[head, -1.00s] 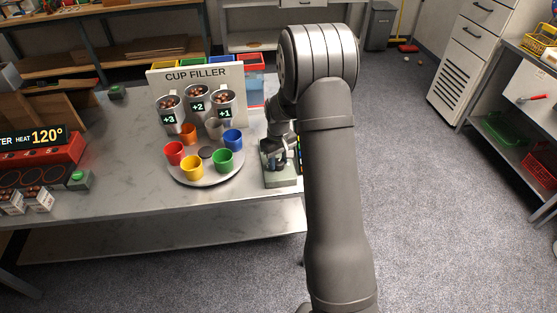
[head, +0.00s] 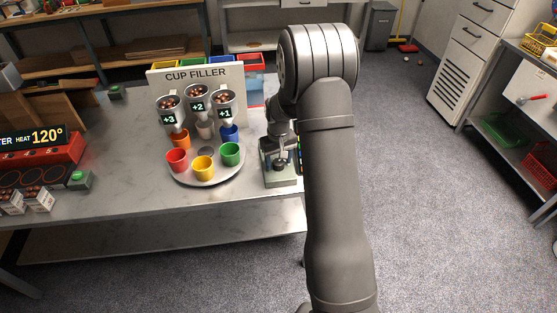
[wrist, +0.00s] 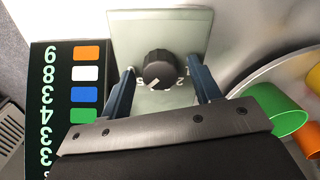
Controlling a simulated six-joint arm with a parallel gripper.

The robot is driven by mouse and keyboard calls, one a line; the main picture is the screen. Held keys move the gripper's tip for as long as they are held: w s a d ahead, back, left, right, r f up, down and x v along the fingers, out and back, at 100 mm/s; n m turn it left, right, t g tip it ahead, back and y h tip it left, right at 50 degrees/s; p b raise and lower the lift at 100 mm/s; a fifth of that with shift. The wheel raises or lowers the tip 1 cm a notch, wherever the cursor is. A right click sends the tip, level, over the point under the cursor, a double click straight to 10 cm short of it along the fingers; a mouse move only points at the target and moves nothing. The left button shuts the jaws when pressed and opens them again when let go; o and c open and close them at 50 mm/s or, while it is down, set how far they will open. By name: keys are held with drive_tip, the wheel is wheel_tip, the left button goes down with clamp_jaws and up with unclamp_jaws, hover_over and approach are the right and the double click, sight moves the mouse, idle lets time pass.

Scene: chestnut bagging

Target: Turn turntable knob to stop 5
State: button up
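The turntable (head: 215,179) is a round grey disc carrying red, yellow (head: 203,169), green, blue, white and orange cups around a dark centre. The black knob (wrist: 158,69) sits on a pale green-grey panel (wrist: 125,28) to the right of the turntable. In the wrist view its white mark points toward the lower left; the dial digits are partly hidden, and I cannot tell which stop it marks. My gripper (wrist: 163,80) is open, with one blue finger on each side of the knob and visible gaps between. In the head view my gripper (head: 280,155) is over the knob box.
The cup filler board (head: 197,75) stands behind the turntable with several chestnut-filled funnels. A black card (wrist: 64,100) with coloured squares and numbers lies beside the knob panel. A red heater (head: 60,150) is at the left. The bench front is mostly clear.

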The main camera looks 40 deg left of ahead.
sight(279, 162)
wheel_tip(279, 162, up, 17)
drive_tip(key=shift+r, duration=0.2)
idle(0.5)
wheel_tip(279, 162, down, 18)
drive_tip(key=shift+r, duration=0.25)
idle(0.5)
drive_tip(key=shift+r, duration=0.1)
